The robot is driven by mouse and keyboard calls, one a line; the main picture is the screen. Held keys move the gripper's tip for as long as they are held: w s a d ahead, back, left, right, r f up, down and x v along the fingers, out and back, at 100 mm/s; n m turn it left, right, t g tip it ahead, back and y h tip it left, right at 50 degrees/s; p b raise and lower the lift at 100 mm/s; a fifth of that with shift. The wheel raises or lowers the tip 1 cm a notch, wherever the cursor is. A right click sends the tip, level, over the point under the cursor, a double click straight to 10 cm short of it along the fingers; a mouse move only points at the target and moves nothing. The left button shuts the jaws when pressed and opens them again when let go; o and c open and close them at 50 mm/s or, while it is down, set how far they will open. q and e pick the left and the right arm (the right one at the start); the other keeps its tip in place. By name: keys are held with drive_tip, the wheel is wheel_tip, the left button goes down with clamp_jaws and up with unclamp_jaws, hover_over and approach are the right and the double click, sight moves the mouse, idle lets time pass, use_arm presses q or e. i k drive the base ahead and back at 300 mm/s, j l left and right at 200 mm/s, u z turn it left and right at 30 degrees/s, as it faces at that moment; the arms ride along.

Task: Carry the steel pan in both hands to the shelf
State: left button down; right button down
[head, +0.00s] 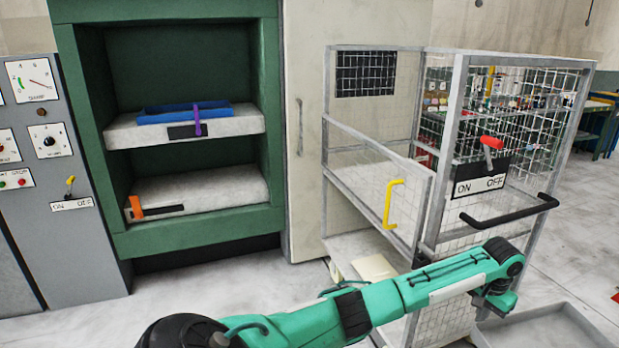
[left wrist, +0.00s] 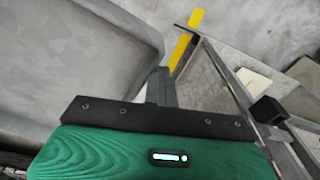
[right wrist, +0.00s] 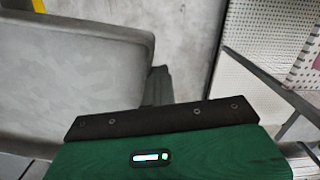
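The grey steel pan (head: 552,328) shows at the bottom right of the head view, partly cut off by the frame. My left gripper (head: 497,303) is at its far left edge. In the left wrist view the pan (left wrist: 70,60) fills the left side, and the narrow fingers of my left gripper (left wrist: 161,84) look closed at its rim. In the right wrist view the pan (right wrist: 70,75) also fills the left side, with the fingers of my right gripper (right wrist: 160,85) closed at its rim. The right gripper is outside the head view.
A wire-mesh guard cage (head: 442,160) with a black handle (head: 510,212) stands close beyond my left arm.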

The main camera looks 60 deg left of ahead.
sight(199, 184)
drive_tip(key=l+u, duration=0.2)
drive_tip(key=u, duration=0.25)
drive_tip(key=l+u, duration=0.25)
drive_tip(key=u, duration=0.15)
drive_tip(key=l+u, duration=0.2)
drive_tip(key=u, duration=0.25)
drive_tip(key=l+u, duration=0.2)
drive_tip(key=u, duration=0.25)
drive_tip(key=k+l+u, duration=0.15)
drive_tip(key=u, duration=0.25)
drive_tip(key=k+l+u, duration=0.1)
drive_tip(key=u, duration=0.35)
drive_tip(key=i+l+u, duration=0.15)
drive_tip(key=i, duration=0.6)
drive_tip(key=i+l+u, duration=0.15)
drive_tip(key=i+l, duration=0.2)
drive_tip(key=i, duration=0.45)
drive_tip(key=i+l+u, duration=0.15)
drive_tip(key=i+l, duration=0.2)
drive_tip(key=i, duration=0.35)
drive_tip(key=i+l+u, duration=0.15)
drive_tip(key=i+l, duration=0.35)
drive_tip(key=i, duration=0.25)
drive_tip(key=i+l+u, duration=0.15)
drive_tip(key=i+l, duration=0.35)
drive_tip(key=i, duration=0.2)
